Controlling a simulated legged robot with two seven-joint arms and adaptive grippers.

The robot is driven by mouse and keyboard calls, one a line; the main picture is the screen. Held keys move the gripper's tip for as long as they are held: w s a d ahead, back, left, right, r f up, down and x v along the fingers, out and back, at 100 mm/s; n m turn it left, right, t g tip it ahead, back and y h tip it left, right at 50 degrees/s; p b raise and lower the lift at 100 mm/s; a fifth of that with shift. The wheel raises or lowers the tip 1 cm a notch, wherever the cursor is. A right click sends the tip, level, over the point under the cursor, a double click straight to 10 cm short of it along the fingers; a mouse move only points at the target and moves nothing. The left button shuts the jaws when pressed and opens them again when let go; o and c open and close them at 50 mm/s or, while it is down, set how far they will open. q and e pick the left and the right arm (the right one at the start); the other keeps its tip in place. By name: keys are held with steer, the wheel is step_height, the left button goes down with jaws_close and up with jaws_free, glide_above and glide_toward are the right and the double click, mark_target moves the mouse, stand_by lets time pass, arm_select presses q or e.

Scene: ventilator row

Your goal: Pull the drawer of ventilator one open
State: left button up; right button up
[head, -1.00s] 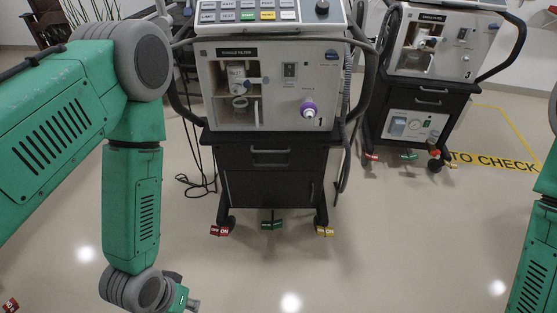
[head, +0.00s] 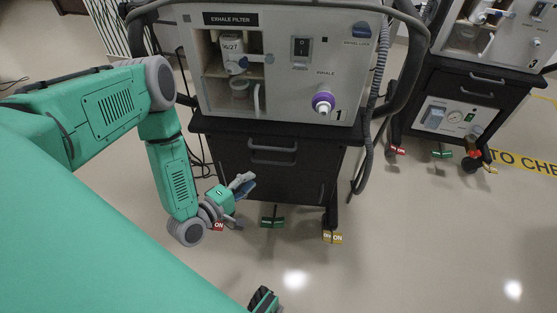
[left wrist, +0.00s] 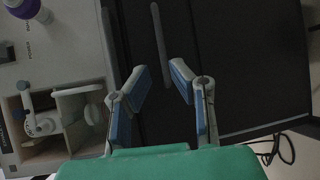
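Ventilator one (head: 283,68), a white unit marked 1, stands on a dark cart (head: 215,140) ahead of me. The cart's drawer (head: 232,154) looks shut, its front in line with the cart. A grey bar handle (head: 272,147) crosses the drawer front; it also shows in the left wrist view (left wrist: 160,45). My left gripper (head: 246,183) is open and empty, low in front of the cart's left side. In the left wrist view its blue-padded fingers (left wrist: 158,78) stand apart, with the handle seen beyond the gap and not between the pads.
Another ventilator (head: 480,40) on a cart stands to the right. A grey hose (head: 370,125) hangs at the cart's right side. Red (head: 218,226), green (head: 272,222) and yellow (head: 332,237) pedals sit low at the cart's base. The floor in front is clear.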

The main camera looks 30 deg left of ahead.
mark_target(273, 163)
arm_select(q)
steer(key=x, duration=0.3)
steer(key=b+x, duration=0.1)
steer(key=x, duration=0.3)
steer(key=b+x, duration=0.1)
steer(key=x, duration=0.3)
steer(key=shift+a+f, duration=0.15)
steer(key=shift+a, duration=0.1)
steer(key=shift+w+d, duration=0.1)
steer(key=shift+d, duration=0.1)
steer(key=c, duration=0.3)
steer(key=shift+a, duration=0.15)
jaws_close()
